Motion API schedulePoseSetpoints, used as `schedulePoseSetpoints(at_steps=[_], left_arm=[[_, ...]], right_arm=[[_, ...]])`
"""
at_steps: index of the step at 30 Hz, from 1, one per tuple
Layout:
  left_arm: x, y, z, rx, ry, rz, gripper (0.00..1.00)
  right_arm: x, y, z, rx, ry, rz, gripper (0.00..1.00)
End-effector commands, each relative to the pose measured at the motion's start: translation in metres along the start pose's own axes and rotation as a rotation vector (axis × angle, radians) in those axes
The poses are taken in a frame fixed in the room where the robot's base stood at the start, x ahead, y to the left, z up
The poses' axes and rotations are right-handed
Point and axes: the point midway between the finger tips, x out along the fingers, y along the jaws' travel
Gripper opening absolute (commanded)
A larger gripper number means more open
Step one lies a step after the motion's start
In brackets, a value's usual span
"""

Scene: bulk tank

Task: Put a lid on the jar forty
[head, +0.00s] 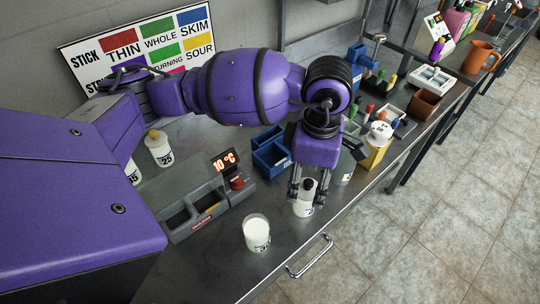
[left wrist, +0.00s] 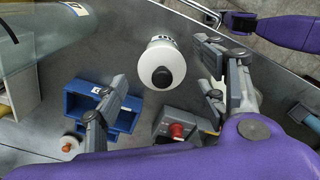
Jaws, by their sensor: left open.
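A white jar (head: 304,207) with a white top and black knob stands near the counter's front edge, its number unreadable. My left gripper (head: 303,188) points down over it, open, with a finger on either side. In the left wrist view the black-knobbed top (left wrist: 161,72) lies beyond and between the spread fingertips (left wrist: 163,87), not gripped. An open jar (head: 257,233) filled with white stands nearer; it shows no lid, and its label is too small to read surely.
A grey box with a red "10 °C" display (head: 224,161) and compartments stands beside the open jar. Blue bins (head: 272,158) are behind the gripper. A jar marked 25 (head: 158,149) with a yellowish knob stands at the back left. Bare counter lies around the open jar.

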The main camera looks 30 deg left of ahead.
Motion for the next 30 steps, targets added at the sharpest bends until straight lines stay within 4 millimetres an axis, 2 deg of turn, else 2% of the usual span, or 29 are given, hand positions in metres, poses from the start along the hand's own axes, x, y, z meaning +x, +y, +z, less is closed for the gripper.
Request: schedulePoseSetpoints(at_steps=[9,15,21,30], left_arm=[[-0.069,0.002,0.001,0.002,-0.002,0.008,0.65],[-0.100,0.001,0.001,0.001,-0.002,0.007,0.65],[-0.111,0.000,0.000,0.001,0.001,0.004,0.65],[-0.111,0.000,0.000,0.001,0.000,0.002,0.65]], right_arm=[[0.001,-0.001,-0.003,0.001,0.004,0.000,0.61],[0.001,-0.001,-0.003,0.001,0.004,0.000,0.61],[0.001,-0.001,-0.003,0.001,0.004,-0.001,0.61],[0.001,-0.001,-0.003,0.002,0.004,-0.001,0.61]])
